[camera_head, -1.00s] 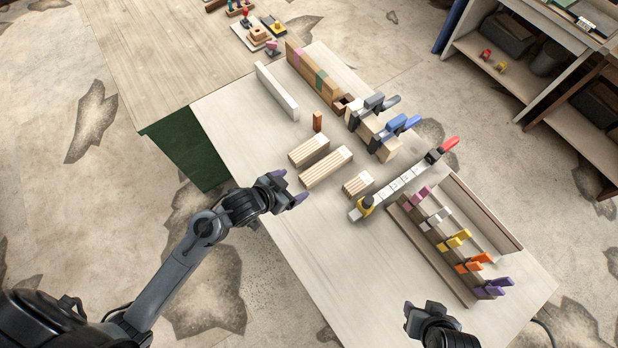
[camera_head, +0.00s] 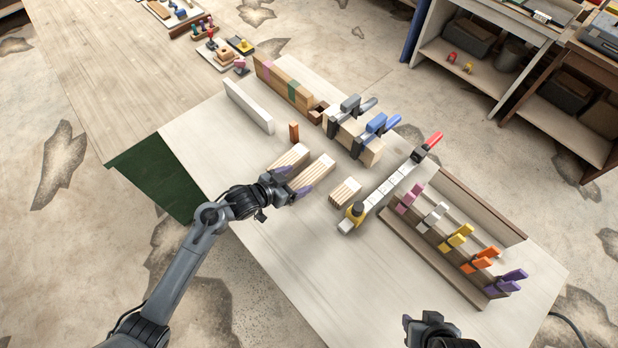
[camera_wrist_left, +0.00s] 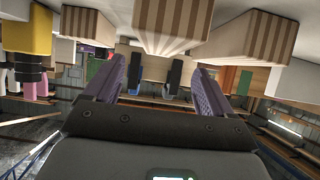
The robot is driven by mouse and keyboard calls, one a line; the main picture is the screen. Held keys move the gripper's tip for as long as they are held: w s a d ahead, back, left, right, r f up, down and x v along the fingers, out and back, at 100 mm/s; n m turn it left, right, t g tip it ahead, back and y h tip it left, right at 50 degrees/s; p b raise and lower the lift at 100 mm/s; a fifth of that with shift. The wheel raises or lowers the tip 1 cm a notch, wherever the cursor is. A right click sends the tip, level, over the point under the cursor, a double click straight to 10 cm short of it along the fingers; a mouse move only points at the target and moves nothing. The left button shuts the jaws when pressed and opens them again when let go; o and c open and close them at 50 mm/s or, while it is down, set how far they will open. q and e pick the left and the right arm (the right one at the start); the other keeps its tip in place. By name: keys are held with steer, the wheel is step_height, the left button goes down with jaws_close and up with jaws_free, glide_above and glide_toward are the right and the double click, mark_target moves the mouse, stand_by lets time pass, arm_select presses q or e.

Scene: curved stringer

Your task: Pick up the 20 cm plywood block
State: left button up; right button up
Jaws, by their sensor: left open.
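Three striped plywood blocks lie side by side on the pale table. The middle one (camera_head: 318,171) is the longest and appears to be the 20 cm plywood block. My left gripper (camera_head: 292,182) is open at its near end, partly hiding that end. In the left wrist view the striped end of the middle block (camera_wrist_left: 172,22) faces the gap between the purple fingers (camera_wrist_left: 158,72), which hold nothing. I cannot tell whether they touch it. My right gripper (camera_head: 428,325) is at the bottom edge, away from the blocks; its opening is unclear.
A shorter plywood block (camera_head: 290,157) lies left, and the shortest one (camera_head: 345,192) right. A small brown block (camera_head: 294,132) stands behind. A white bar (camera_head: 248,106), a long clamp (camera_head: 385,188) and a clamp rack (camera_head: 440,250) surround them. The table's front is clear.

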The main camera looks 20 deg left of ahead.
mark_target(309, 175)
arm_select(q)
steer(key=shift+f+x, duration=0.25)
steer(key=shift+x, duration=2.4)
steer(key=shift+s, duration=0.2)
steer(key=shift+a, duration=0.1)
steer(key=shift+c, duration=0.3)
steer(key=c, duration=0.9)
steer(key=shift+r, duration=0.1)
steer(key=shift+c, duration=1.3)
steer(key=shift+r, duration=0.1)
